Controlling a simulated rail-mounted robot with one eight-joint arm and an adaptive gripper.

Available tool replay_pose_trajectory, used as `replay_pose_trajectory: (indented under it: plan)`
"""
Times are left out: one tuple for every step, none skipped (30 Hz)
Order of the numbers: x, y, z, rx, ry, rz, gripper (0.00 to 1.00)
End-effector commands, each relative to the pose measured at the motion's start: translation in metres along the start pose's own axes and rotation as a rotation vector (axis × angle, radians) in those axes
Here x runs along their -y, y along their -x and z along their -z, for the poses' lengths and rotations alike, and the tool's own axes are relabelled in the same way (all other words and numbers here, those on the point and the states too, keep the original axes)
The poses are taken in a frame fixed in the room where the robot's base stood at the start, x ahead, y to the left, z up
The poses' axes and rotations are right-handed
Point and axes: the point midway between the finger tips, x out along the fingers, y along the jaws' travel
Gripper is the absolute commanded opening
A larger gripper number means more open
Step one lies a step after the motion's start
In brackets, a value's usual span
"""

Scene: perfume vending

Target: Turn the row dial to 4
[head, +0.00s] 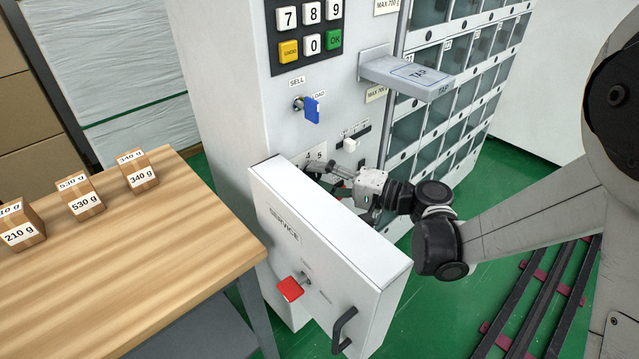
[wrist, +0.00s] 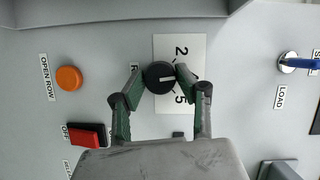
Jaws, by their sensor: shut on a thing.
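The row dial (wrist: 160,77) is a round black knob with a short white pointer line, seen between my fingertips in the wrist view. The line points right in that picture, toward a white number plate (wrist: 196,45). A 2 and a 5 show on the plate; my finger covers some of its other marks. My gripper (wrist: 160,78) is shut on the dial, one finger on each side.
The open service door (head: 300,225) with a red key stands close in front of my gripper. An orange button (wrist: 69,78) and a red switch (wrist: 86,135) are left of the dial in the wrist view. A blue key (head: 311,109) and tap shelf (head: 407,75) sit above.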

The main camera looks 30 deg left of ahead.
Motion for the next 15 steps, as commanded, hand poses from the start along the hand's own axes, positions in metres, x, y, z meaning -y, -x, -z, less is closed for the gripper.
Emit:
replay_pose_trajectory:
  plan:
    - [-0.0027,0.0001,-0.0004,0.0,-0.023,0.01,0.05]
    - [-0.0026,0.0001,-0.0004,0.0,-0.036,0.015,0.05]
    - [-0.0025,0.0001,-0.0004,0.0,-0.052,0.021,0.05]
    - [-0.0025,0.0001,-0.0003,0.0,-0.064,0.026,0.05]
    - [-0.0023,0.0001,-0.0003,0.0,-0.073,0.03,0.05]
    - [-0.002,0.0001,-0.0003,0.0,-0.085,0.035,0.05]
    - [-0.0018,0.0001,-0.0003,0.0,-0.094,0.039,0.05]
    - [-0.0017,0.0001,-0.0002,0.0,-0.101,0.041,0.05]
    - [-0.0016,0.0001,-0.0002,0.0,-0.108,0.044,0.05]
    - [-0.0015,0.0001,-0.0002,0.0,-0.112,0.046,0.05]
    - [-0.0014,0.0001,-0.0002,0.0,-0.116,0.048,0.05]
    - [-0.0013,0.0001,-0.0002,0.0,-0.12,0.049,0.05]
    - [-0.0012,0.0001,-0.0002,0.0,-0.123,0.05,0.05]
    - [-0.0011,0.0001,-0.0002,0.0,-0.125,0.051,0.05]
    - [-0.001,0.0001,-0.0002,0.0,-0.127,0.052,0.05]
